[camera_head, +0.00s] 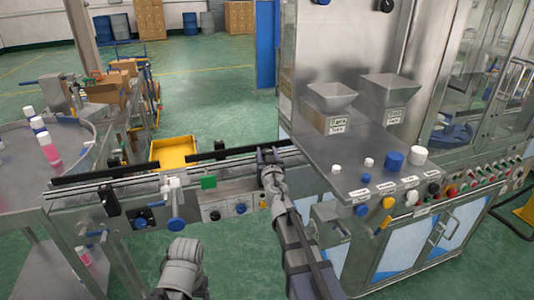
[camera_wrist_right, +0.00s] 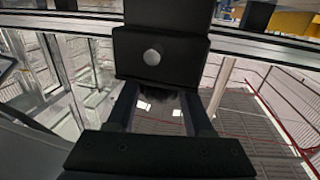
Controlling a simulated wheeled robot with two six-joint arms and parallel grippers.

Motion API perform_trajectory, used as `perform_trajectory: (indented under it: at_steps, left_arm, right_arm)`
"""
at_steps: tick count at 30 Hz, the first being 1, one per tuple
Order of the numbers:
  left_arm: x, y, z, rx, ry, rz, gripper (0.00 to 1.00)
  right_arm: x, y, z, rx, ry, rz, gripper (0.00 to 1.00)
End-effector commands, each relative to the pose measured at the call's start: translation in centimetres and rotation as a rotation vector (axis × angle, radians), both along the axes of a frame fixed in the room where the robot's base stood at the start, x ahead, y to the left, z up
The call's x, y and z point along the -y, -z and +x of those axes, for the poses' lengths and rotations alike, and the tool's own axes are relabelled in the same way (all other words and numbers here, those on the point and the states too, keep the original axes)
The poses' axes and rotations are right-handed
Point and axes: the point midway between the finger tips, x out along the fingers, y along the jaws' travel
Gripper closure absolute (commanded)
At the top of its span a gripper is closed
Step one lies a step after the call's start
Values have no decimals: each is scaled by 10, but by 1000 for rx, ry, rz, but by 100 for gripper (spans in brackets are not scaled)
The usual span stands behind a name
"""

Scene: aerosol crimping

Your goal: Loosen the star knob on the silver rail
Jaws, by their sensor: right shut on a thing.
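The silver rail (camera_head: 125,181) runs along the conveyor in the head view, and it crosses the top of the right wrist view (camera_wrist_right: 262,47). A black block (camera_wrist_right: 152,52) with a round silver button sits at the rail. My right gripper (camera_wrist_right: 160,103) is just below this block, its two fingers shut on a dark thing, apparently the star knob (camera_wrist_right: 158,94). The knob is mostly hidden in shadow, so its lobes cannot be made out. In the head view my right gripper (camera_head: 270,156) is at the rail's right end.
Black guide bars (camera_head: 221,152) run along the conveyor. A blue knob (camera_head: 177,224) hangs at its front. The steel machine (camera_head: 350,150) with hoppers stands close on the right. A round table (camera_head: 20,150) with bottles is at left. A yellow bin (camera_head: 173,153) is behind the conveyor.

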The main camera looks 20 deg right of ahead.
Motion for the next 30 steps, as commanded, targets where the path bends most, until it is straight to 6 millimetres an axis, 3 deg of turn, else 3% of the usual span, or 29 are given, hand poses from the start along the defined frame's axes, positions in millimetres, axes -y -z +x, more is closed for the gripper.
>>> perform_trajectory:
  at_steps: [4, 5, 12, 23, 30]
  left_arm:
    - [0, 0, 0, 0, 0, 0, 24]
    - [0, 0, 0, 0, 0, 0, 24]
    - [0, 0, 0, 0, 0, 0, 24]
    - [0, 0, 0, 0, 0, 0, 24]
    - [0, 0, 0, 0, 0, 0, 24]
  right_arm:
    - [0, 0, 0, 0, 1, 0, 100]
    - [0, 0, 0, 0, 1, 0, 47]
    - [0, 0, 0, 0, 2, 0, 20]
    - [-1, 0, -4, 0, 2, 0, 19]
    - [-5, 0, -32, 0, 2, 0, 19]
